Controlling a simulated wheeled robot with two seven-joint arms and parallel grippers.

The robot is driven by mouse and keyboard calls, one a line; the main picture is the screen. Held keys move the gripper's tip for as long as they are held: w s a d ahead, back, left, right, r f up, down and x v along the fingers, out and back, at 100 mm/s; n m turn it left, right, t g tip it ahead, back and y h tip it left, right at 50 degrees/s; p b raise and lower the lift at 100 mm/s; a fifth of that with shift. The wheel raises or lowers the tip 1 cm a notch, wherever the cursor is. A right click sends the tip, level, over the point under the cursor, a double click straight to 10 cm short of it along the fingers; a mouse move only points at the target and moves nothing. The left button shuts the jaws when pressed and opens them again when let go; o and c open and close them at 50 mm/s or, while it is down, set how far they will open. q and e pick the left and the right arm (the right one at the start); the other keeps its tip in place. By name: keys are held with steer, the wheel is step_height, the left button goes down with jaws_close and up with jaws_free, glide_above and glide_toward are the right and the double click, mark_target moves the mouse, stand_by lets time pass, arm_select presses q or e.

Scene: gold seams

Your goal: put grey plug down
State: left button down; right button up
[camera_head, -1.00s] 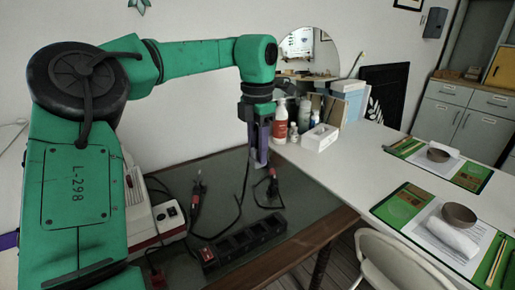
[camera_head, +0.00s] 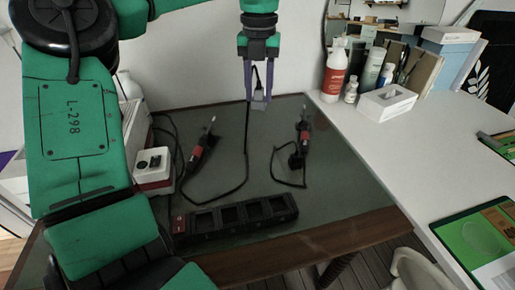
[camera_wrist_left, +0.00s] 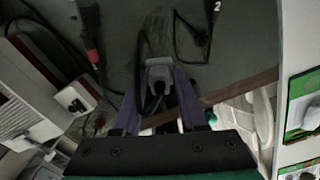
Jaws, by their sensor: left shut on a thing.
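My left gripper (camera_head: 258,100) hangs over the back of the dark green mat (camera_head: 340,185) in the head view. Its purple fingers are shut on a grey plug (camera_wrist_left: 158,72), which shows between the fingertips in the left wrist view. A dark cord runs from the plug; in the head view it runs down to the mat. Whether the plug touches the mat I cannot tell. A black power strip (camera_head: 235,217) with a red switch and several sockets lies at the mat's front, well nearer than the plug. My right gripper is in neither view.
Two red-and-black soldering irons (camera_head: 203,148) (camera_head: 304,132) lie on the mat with loose cords. A white unit (camera_head: 153,168) stands at the left. Bottles (camera_head: 335,70) and a white box (camera_head: 386,101) stand on the white table at the right. The mat's right side is mostly clear.

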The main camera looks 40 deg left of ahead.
mark_target(257, 100)
arm_select(q)
steer(key=f, duration=0.3)
steer(key=shift+s+f, duration=0.2)
steer(key=shift+s, duration=0.05)
steer(key=f, duration=0.7)
steer(key=f+b, duration=0.1)
steer(key=f, duration=0.6)
steer(key=shift+w+f, duration=0.2)
steer(key=shift+f, duration=0.1)
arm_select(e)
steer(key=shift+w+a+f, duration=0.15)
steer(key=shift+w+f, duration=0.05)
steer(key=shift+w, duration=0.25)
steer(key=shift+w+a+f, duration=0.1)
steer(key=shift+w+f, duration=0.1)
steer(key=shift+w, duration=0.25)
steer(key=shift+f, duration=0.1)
arm_select(q)
steer(key=shift+f+b, duration=0.1)
steer(key=shift+b, duration=0.25)
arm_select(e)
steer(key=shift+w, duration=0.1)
